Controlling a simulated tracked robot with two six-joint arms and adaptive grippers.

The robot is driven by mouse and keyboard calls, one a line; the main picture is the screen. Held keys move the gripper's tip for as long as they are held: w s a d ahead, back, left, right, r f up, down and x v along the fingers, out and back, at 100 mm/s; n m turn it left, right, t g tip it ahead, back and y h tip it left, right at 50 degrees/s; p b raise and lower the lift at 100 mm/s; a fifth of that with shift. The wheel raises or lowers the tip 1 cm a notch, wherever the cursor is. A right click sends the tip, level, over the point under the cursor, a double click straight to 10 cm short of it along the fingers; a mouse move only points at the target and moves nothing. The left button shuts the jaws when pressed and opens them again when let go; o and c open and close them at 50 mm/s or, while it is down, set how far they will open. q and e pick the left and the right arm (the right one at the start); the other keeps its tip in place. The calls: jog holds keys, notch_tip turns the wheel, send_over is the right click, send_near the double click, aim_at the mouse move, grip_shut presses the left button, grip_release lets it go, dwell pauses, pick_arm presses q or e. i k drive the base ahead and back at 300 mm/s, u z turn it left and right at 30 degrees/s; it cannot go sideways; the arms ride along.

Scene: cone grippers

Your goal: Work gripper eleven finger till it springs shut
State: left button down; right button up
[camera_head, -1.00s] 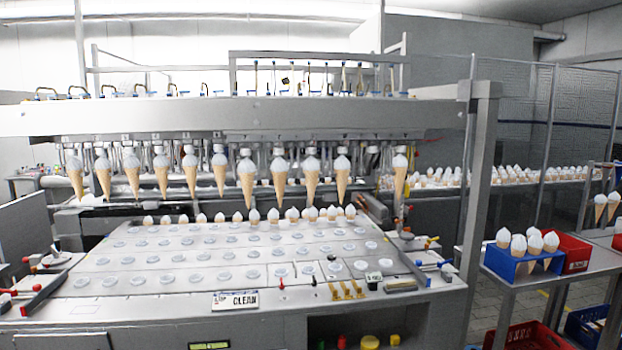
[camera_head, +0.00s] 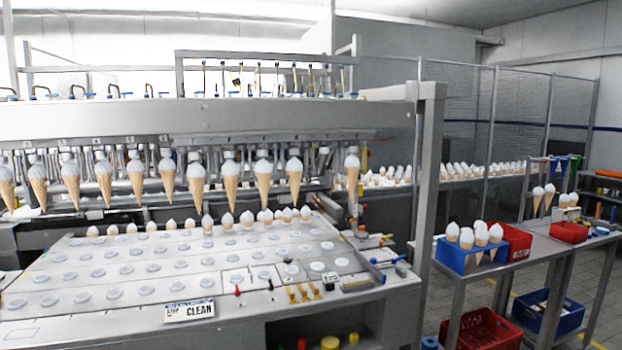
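A row of machine cone grippers hangs under a long grey beam (camera_head: 200,117). Most hold a wafer cone with a white top, such as the cone (camera_head: 294,178) left of a gap and the cone (camera_head: 351,172) right of it. The empty place, second from the right end, matches cone gripper eleven (camera_head: 322,158). Its finger is too small and dark to tell whether it is open or shut. Neither of my own grippers is in view.
Below the row is a slanted plate (camera_head: 130,268) with round lids and several cones along its back edge. A post (camera_head: 428,190) stands right of the machine. A side table (camera_head: 530,247) holds a blue cone rack (camera_head: 468,258) and red bins. Floor crates stand beneath it.

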aim_at(314, 145)
jog(key=u, duration=0.05)
jog(key=i, duration=0.95)
jog(key=z, duration=0.1)
